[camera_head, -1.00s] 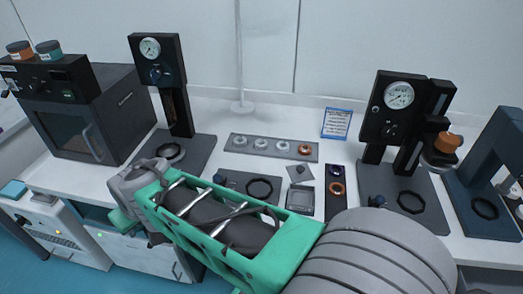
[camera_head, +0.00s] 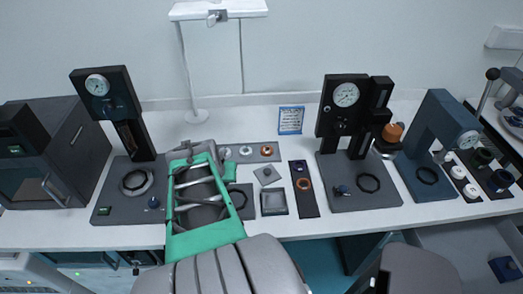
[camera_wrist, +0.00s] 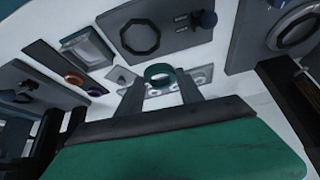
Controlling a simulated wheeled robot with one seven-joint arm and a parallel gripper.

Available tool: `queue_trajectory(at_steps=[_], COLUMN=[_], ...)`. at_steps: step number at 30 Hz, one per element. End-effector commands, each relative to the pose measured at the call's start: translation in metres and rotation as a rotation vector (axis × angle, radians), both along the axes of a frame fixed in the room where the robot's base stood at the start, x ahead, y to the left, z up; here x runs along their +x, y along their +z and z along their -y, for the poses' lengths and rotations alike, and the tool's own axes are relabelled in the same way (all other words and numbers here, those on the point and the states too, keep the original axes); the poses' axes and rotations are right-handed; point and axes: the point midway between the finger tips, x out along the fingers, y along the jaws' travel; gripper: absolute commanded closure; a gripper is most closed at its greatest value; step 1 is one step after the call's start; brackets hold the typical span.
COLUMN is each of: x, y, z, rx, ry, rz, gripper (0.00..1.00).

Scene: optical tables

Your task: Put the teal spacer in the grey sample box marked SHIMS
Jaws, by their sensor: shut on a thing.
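The teal spacer (camera_wrist: 160,73) is a short ring held between the two fingertips of my gripper (camera_wrist: 161,84) in the wrist view. It is seen over a grey strip; its height above the strip is unclear. In the head view my arm hides the spacer and the fingers. An open square grey box (camera_head: 274,201) stands on the white bench, right of my arm; it also shows at upper left in the wrist view (camera_wrist: 88,46). A small grey plate with a knob, perhaps its lid (camera_head: 267,175), lies behind it. No SHIMS marking is readable.
A dark strip with rings (camera_head: 304,188) lies right of the box. Gauge stands rise at left (camera_head: 108,95) and right (camera_head: 343,105), with a blue press (camera_head: 427,150) beyond. A grey strip (camera_head: 238,153) holds several rings. An open drawer (camera_head: 455,245) is at lower right.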

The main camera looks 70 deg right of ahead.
Motion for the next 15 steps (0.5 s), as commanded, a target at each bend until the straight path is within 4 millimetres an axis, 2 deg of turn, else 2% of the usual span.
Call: queue_trajectory(at_steps=[2,5,8,15], x=[-0.018,-0.025,-0.020,0.009], y=[0.005,0.000,-0.015,-0.047], z=[0.009,0.017,0.034,0.096], rx=[0.000,-0.001,-0.001,0.000], ry=[-0.065,-0.100,-0.105,-0.102], rz=[-0.001,-0.001,-0.002,-0.003], gripper=[1.00,1.00,1.00,1.00])
